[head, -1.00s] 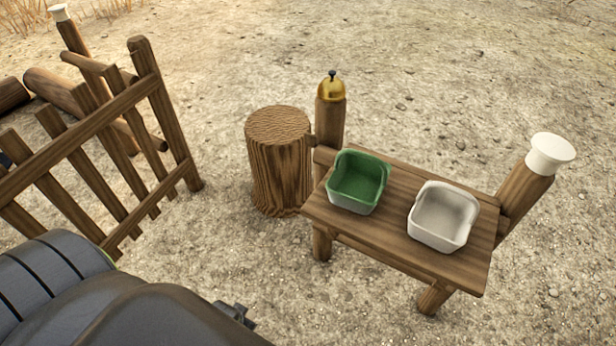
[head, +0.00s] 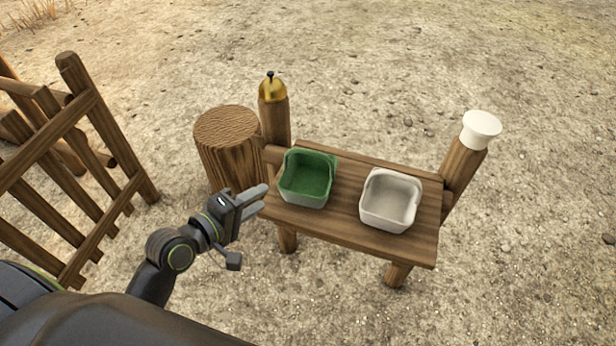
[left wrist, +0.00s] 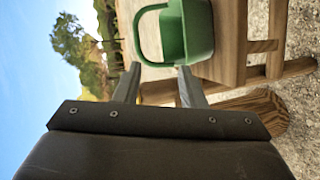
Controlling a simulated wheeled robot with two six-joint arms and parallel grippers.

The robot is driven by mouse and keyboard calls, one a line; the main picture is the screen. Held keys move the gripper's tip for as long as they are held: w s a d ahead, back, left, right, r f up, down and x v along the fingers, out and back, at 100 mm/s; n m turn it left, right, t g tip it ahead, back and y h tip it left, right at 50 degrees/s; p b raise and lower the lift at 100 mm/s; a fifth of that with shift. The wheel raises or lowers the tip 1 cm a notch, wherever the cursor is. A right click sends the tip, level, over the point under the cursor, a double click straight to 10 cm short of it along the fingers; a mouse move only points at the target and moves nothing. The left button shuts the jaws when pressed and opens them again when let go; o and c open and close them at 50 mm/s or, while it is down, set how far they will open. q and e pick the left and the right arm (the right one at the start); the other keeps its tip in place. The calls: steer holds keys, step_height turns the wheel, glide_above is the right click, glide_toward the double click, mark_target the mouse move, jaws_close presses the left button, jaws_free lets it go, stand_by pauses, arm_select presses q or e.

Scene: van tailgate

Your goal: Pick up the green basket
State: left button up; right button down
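The green basket (head: 308,178) stands upright on the left part of a small wooden bench (head: 345,222). In the left wrist view the green basket (left wrist: 190,32) is just beyond the fingertips, with its looped handle showing. My left gripper (head: 265,196) is to the left of the basket at the bench's left end, fingers apart and empty. In the left wrist view my left gripper (left wrist: 158,70) also shows its two fingers spread, with nothing between them. My right gripper is not in view.
A white basket (head: 390,200) stands right of the green one on the bench. A post with a gold bell (head: 272,88) and a post with a white cap (head: 481,128) rise behind the bench. A stump (head: 228,135) and a wooden fence (head: 75,150) stand left. Open ground lies right.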

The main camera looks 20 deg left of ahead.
mark_target(309, 154)
arm_select(q)
steer(key=w+d+p, duration=0.1)
steer(key=w+d, duration=0.1)
steer(key=w, duration=0.3)
steer(key=w+d+n, duration=0.1)
steer(key=w+d, duration=0.1)
steer(key=w, duration=0.4)
steer(key=w+d+n+t+p, duration=0.1)
steer(key=w+d, duration=0.1)
steer(key=w, duration=0.3)
steer(key=shift+w+d+f+p, duration=0.15)
steer(key=shift+d+f+p, duration=0.05)
steer(key=shift+d+p, duration=0.1)
steer(key=shift+w+d+f, duration=0.1)
steer(key=shift+w+d, duration=0.05)
steer(key=shift+w, duration=0.3)
steer(key=shift+c, duration=0.5)
jaws_close()
